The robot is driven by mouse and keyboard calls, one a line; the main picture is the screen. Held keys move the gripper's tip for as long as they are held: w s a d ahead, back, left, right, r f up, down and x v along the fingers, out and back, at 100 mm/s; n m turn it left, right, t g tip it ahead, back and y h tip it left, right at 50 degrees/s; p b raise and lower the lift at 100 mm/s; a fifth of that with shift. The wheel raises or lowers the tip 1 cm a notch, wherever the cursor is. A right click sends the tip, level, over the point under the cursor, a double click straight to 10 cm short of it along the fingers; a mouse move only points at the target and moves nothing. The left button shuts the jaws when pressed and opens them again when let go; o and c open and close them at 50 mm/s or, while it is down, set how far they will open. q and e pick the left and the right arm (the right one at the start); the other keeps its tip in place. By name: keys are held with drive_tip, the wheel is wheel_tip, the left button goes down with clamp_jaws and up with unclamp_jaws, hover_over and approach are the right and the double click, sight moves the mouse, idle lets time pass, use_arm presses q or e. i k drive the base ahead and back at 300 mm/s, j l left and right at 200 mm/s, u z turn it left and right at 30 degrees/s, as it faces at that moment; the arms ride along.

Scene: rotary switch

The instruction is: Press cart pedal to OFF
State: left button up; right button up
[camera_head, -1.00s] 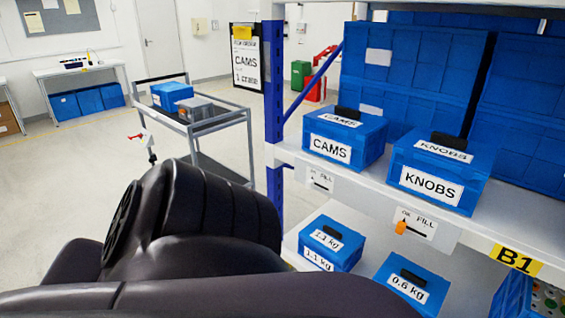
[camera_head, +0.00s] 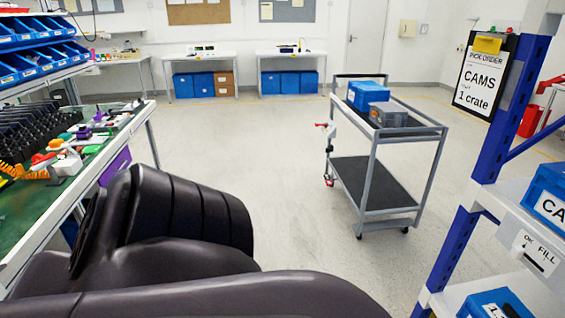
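The grey metal cart (camera_head: 395,135) stands on the open floor right of centre, with a dark top shelf and a dark lower shelf. A blue crate (camera_head: 367,95) and a grey box (camera_head: 393,115) sit on its top. Red and grey fittings (camera_head: 328,150) show on the cart's left side, reaching down to a small red part (camera_head: 328,181) near the lower shelf. Which of these is the pedal, and whether it is ON or OFF, is too small to tell. Dark links of my own arm fill the lower left. Neither gripper is in view.
A workbench (camera_head: 80,165) with bins and loose parts runs along the left. A blue-posted shelf (camera_head: 492,150) with crates stands at the right. A pick order sign (camera_head: 484,80) says CAMS, 1 crate. The floor (camera_head: 260,160) between bench and cart is clear.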

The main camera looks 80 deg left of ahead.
sight(327, 180)
drive_tip(key=u, duration=2.05)
drive_tip(key=i+j+u, duration=0.3)
drive_tip(key=i, duration=0.35)
drive_tip(key=i+u, duration=0.35)
drive_tip(key=i, duration=1.65)
drive_tip(key=i+j+z, duration=0.1)
drive_tip(key=i+z, duration=0.35)
drive_tip(key=i+j+z, duration=0.3)
drive_tip(key=i+z, duration=0.15)
drive_tip(key=i+j+z, duration=0.25)
drive_tip(key=z, duration=0.15)
drive_tip(key=i+j+z, duration=0.25)
drive_tip(key=z, duration=0.15)
drive_tip(key=i+j+z, duration=0.15)
drive_tip(key=j+z, duration=0.25)
drive_tip(key=i+j+z, duration=0.1)
drive_tip(key=j+z, duration=0.3)
